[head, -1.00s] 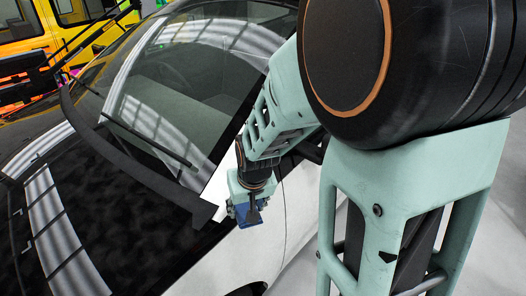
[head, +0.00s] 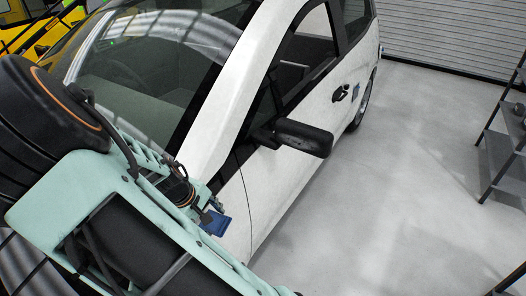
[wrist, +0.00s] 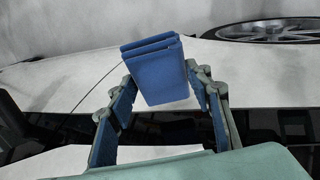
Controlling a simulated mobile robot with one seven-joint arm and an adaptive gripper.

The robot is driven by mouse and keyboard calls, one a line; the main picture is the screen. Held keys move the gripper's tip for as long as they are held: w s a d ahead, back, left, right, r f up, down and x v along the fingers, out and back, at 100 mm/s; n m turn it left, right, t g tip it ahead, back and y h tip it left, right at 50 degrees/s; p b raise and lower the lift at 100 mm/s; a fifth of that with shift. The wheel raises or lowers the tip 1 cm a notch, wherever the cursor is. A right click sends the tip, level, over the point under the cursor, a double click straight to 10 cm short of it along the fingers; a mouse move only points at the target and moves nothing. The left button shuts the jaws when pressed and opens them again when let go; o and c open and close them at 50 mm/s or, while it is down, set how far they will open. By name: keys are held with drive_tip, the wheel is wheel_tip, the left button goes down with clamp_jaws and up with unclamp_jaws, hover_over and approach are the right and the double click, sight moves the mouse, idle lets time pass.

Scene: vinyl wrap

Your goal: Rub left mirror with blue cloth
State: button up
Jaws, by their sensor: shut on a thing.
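A black side mirror (head: 303,138) sticks out from the door of the white car (head: 275,190), in the middle of the head view. My gripper (head: 208,214) is at the lower left of the mirror, close to the car's side and apart from the mirror. It is shut on the folded blue cloth (head: 216,223). In the wrist view the cloth (wrist: 157,62) sits upright between the two fingers of my gripper (wrist: 160,88). The mirror cannot be made out in the wrist view.
A dark shelf rack (head: 500,150) stands at the right edge of the head view. Open grey floor (head: 400,190) lies between it and the car. A black door handle (head: 342,94) is further back, and a yellow vehicle (head: 25,40) is at the far left.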

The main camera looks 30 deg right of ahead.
drive_tip(key=shift+w+d+n+h, duration=0.15)
drive_tip(key=shift+d+n+h, duration=0.55)
drive_tip(key=shift+d+h, duration=0.15)
drive_tip(key=shift+w+d+r+n+t+h+b, duration=0.5)
drive_tip(key=shift+w+d+r+n+t+h, duration=0.85)
drive_tip(key=shift+d, duration=2.8)
drive_tip(key=shift+w+d+r+n+t+h+b, duration=0.55)
drive_tip(key=shift+w+d+r+n+t, duration=1.55)
drive_tip(key=shift+d, duration=2)
drive_tip(key=shift+w+d+r+n+t+h+b, duration=0.45)
drive_tip(key=shift+w+d+r+n+h, duration=0.55)
drive_tip(key=shift+d+r, duration=2.25)
drive_tip(key=shift+w+d+f+n, duration=0.1)
drive_tip(key=shift+d+f, duration=0.2)
drive_tip(key=shift+d, duration=0.25)
drive_tip(key=shift+s+d+f+n, duration=0.1)
drive_tip(key=shift+d+f+n, duration=0.05)
drive_tip(key=shift+d+f, duration=0.3)
drive_tip(key=shift+w+d+f+n, duration=0.1)
drive_tip(key=shift+d+f, duration=0.1)
drive_tip(key=shift+d, duration=0.4)
